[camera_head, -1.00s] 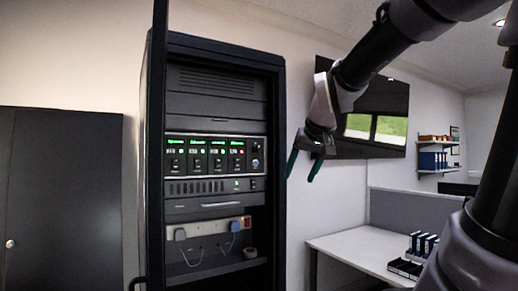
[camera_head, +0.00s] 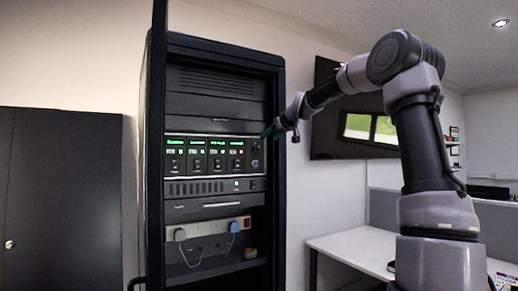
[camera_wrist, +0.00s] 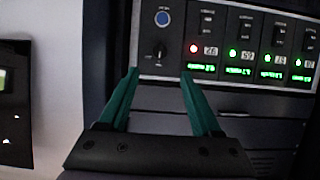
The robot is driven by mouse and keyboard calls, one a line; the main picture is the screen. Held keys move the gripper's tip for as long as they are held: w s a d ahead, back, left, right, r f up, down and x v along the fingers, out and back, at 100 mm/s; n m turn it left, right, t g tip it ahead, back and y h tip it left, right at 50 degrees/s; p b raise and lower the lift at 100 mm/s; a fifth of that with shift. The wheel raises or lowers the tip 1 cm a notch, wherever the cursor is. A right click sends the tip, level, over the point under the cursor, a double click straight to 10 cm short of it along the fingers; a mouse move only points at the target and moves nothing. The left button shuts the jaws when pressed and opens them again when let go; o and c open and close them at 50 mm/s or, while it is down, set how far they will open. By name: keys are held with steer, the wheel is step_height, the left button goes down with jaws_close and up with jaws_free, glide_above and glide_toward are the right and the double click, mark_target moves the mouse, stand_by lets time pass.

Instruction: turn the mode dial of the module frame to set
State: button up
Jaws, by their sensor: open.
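The module frame (camera_head: 215,134) is a dark panel with several green-lit modules in the rack. Its mode dial (camera_wrist: 159,52) is a small dark knob on the end panel, below a round blue button (camera_wrist: 162,18) in the wrist view. The lettering around the dial is too small to read surely. My gripper (camera_head: 269,133) has green fingers and is at the rack's right edge, beside the module frame. In the wrist view my gripper (camera_wrist: 160,72) is open and empty, its fingertips either side of the dial's line and seemingly short of it.
The rack's right post (camera_head: 278,200) stands close to my gripper. Below are a power strip with plugs (camera_head: 207,229) and a shelf. A wall screen (camera_head: 370,127) and white desk (camera_head: 350,247) are to the right; a dark cabinet (camera_head: 62,200) is left.

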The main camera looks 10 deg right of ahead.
mark_target(258, 148)
steer(key=x, duration=1)
steer(key=shift+w+a+f, duration=0.1)
steer(key=shift+w, duration=0.25)
steer(key=shift+c, duration=0.2)
jaws_close()
